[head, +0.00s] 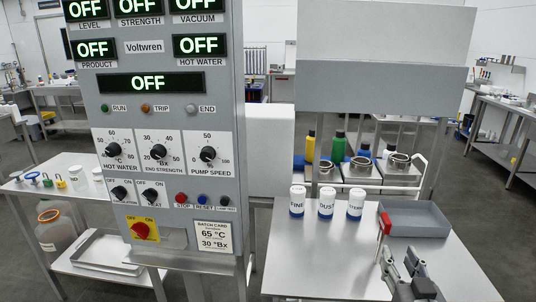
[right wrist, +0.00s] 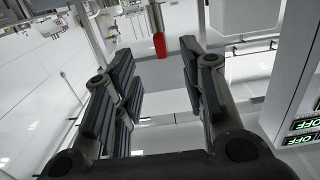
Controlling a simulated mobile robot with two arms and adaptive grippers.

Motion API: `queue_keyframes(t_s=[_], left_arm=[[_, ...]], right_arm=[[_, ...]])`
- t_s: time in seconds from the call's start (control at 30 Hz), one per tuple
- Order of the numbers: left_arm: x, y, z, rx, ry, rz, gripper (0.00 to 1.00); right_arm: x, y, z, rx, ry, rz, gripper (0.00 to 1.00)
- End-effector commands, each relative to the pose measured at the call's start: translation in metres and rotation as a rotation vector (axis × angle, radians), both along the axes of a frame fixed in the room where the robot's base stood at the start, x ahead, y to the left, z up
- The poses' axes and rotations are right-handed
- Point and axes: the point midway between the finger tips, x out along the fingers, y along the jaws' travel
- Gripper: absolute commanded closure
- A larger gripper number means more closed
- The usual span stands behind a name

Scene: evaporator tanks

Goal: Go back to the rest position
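My right gripper (head: 402,272) shows at the lower right of the head view, above the front right part of the metal table (head: 320,250). In the right wrist view its two fingers (right wrist: 158,90) stand apart with nothing between them, so it is open and empty. A red-handled item (head: 385,222) is at the left end of the grey tray (head: 415,218); the red part also shows beyond the fingertips in the right wrist view (right wrist: 159,45). My left gripper is not in view.
A control panel (head: 150,88) with OFF displays, knobs and a red switch (head: 142,230) stands at left centre. Three labelled jars (head: 326,203) stand on the table. Behind them are metal pots (head: 362,168) and bottles (head: 338,147). The table's front middle is clear.

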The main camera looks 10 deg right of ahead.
Motion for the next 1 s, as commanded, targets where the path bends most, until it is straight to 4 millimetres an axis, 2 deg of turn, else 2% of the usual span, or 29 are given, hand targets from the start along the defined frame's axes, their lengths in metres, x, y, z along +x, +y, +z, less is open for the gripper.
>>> queue_keyframes(t_s=[0.17,0.3,0.4,0.6,0.73,0.8,1.0], left_arm=[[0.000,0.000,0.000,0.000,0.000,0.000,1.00],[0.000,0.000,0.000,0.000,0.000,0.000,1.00],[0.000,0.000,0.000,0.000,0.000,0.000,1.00],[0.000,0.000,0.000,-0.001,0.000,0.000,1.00],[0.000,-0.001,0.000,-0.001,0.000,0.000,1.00],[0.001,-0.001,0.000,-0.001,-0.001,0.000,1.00],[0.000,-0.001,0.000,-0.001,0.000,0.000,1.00]], right_arm=[[-0.025,0.023,-0.067,0.023,0.260,0.010,0.62],[-0.070,0.056,-0.135,0.034,0.565,0.061,0.62],[-0.109,0.080,-0.171,0.033,0.762,0.116,0.62],[-0.183,0.121,-0.214,0.027,1.074,0.245,0.62],[-0.230,0.144,-0.228,0.020,1.248,0.340,0.62],[-0.221,0.142,-0.249,0.018,1.248,0.332,0.62],[-0.212,0.144,-0.305,0.020,1.269,0.333,0.62]])
